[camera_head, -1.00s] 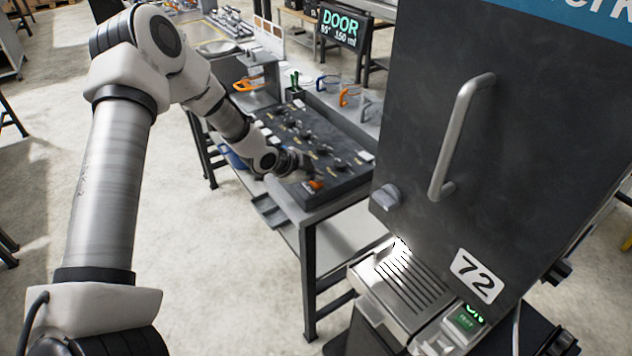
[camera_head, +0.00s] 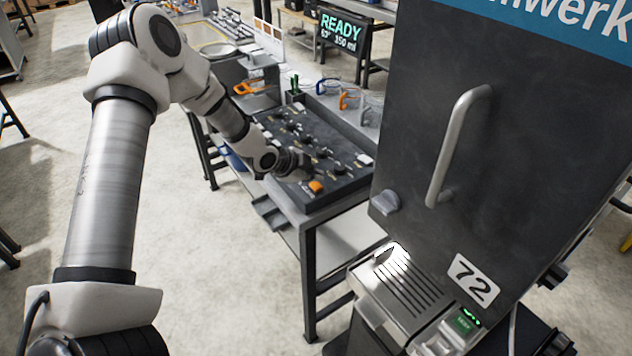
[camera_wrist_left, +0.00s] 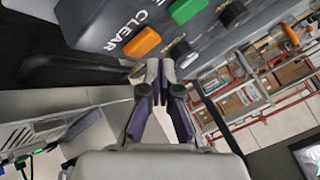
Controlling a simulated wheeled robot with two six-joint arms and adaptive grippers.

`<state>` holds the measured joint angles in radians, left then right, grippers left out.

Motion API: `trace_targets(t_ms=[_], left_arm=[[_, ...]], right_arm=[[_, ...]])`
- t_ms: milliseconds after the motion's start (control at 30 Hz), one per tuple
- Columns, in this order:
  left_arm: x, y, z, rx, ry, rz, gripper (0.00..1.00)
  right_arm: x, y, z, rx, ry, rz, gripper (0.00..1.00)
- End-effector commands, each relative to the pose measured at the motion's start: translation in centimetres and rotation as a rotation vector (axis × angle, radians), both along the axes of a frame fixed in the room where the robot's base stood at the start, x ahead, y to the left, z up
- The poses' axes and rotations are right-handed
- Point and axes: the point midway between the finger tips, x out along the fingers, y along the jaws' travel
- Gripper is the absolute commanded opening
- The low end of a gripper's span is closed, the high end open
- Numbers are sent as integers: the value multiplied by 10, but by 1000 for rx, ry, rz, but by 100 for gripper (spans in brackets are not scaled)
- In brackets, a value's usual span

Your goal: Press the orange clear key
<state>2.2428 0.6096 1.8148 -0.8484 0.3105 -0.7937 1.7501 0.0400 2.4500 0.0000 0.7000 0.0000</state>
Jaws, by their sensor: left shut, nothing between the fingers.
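The orange clear key (camera_head: 316,187) sits at the near corner of a dark sloped control panel (camera_head: 340,193). In the left wrist view the key (camera_wrist_left: 142,42) shows beside the white word CLEAR. My left gripper (camera_head: 305,174) is at the panel's near left end, just behind the key in the head view. In the left wrist view its fingertips (camera_wrist_left: 158,66) are together, with nothing between them. They point towards the panel just below the key in the picture and look a little apart from it. My right gripper is not in view.
A green key (camera_wrist_left: 187,10) is close to the orange one. Several dark knobs and white keys cover the panel. A display (camera_head: 343,33) behind reads READY, 63°, 350 ml. A tall dark dispenser (camera_head: 520,130) with a handle and number 72 stands at the right.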

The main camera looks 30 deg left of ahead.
Motion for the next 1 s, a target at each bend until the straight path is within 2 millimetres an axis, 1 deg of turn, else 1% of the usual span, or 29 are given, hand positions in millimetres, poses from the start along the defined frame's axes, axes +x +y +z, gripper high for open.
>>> trace_targets(t_ms=[267, 733, 833, 1000], left_arm=[[0, 0, 1, 0, 0, 0, 0], [0, 0, 48, 0, -1, 0, 0], [0, 0, 52, 0, -1, 1, 0], [0, 0, 50, 0, 0, 0, 0]], right_arm=[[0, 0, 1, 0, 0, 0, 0], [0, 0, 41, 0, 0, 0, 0], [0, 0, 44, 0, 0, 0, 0], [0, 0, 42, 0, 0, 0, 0]])
